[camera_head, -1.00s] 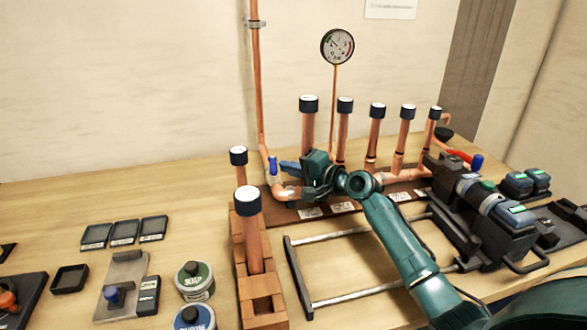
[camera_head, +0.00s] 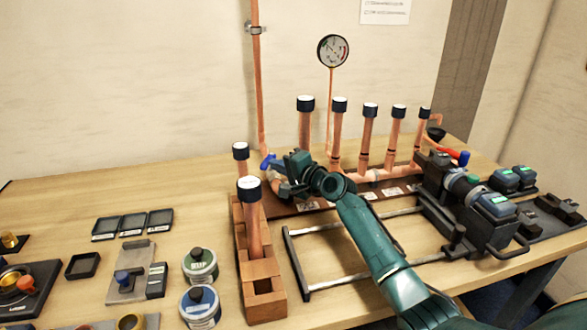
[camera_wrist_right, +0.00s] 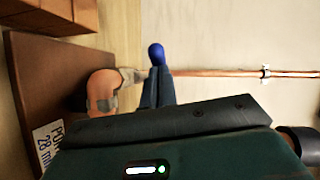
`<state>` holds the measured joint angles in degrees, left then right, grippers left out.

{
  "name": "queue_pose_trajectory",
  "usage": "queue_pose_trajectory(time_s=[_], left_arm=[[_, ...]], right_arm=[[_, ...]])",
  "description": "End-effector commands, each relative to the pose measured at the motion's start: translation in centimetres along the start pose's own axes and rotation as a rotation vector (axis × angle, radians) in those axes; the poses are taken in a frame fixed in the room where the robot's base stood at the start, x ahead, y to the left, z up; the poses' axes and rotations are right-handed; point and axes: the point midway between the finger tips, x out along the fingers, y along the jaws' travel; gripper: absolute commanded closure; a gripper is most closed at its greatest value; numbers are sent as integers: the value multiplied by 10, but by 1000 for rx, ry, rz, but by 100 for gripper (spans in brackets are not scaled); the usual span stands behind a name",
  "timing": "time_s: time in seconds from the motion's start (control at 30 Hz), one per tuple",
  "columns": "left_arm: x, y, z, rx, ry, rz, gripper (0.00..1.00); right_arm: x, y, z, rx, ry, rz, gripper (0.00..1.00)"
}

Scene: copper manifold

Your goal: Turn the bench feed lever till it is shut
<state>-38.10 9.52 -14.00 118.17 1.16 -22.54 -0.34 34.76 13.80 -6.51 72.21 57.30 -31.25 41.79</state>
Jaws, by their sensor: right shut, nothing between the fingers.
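The bench feed lever shows as a short blue handle (camera_head: 267,161) at the left end of the copper manifold, beside the foot of the tall copper pipe; I take this blue handle to be it. In the right wrist view its rounded blue end (camera_wrist_right: 156,53) stands just past my fingertips. My right gripper (camera_head: 281,164) is shut and empty, reaching from the right up to the handle. The fingers (camera_wrist_right: 157,85) line up with the blue end; I cannot tell whether they touch it. My gripper hides the valve body in part. My left gripper is not in view.
Capped copper stubs (camera_head: 368,135) rise behind my right arm. A wooden block rack (camera_head: 254,255) with capped pipes stands in front of the lever. A metal frame (camera_head: 292,265) lies under my forearm. A red lever (camera_head: 443,152) with a blue tip is at the right. A gauge (camera_head: 333,51) hangs behind.

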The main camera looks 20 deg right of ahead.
Motion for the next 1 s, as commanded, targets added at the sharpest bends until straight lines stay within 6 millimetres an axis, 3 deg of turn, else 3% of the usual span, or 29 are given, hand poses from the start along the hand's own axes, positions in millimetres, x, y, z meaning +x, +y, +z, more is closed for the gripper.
queue_pose_trajectory(time_s=[0.5, 1.0], left_arm=[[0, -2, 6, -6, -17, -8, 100], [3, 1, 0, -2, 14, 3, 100]], right_arm=[[33, -8, 30, 1, -9, -1, 100], [57, -13, 40, 0, -7, -1, 100]])
